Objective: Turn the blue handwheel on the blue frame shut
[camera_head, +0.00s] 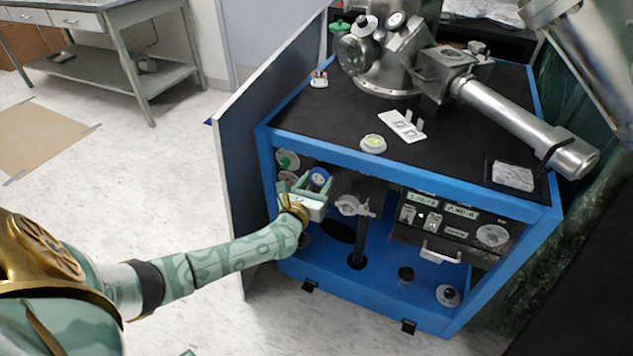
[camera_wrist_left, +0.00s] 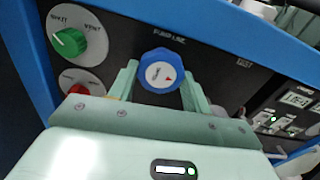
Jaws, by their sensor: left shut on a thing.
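The blue handwheel (camera_head: 319,177) is on the dark panel in the upper left of the blue frame (camera_head: 400,168). In the left wrist view the handwheel (camera_wrist_left: 160,72) has a white centre with a small red mark, below a label on the panel. My left gripper (camera_head: 311,188) reaches in from the left. In the left wrist view its two fingers (camera_wrist_left: 158,84) are on either side of the handwheel, shut on it. My right gripper is in neither view.
A green knob (camera_wrist_left: 69,42) and a red knob (camera_wrist_left: 84,88) are left of the handwheel. An open door panel (camera_head: 245,165) stands at the frame's left. A control box (camera_head: 450,220) is to the right. A metal vacuum chamber (camera_head: 395,55) stands on top.

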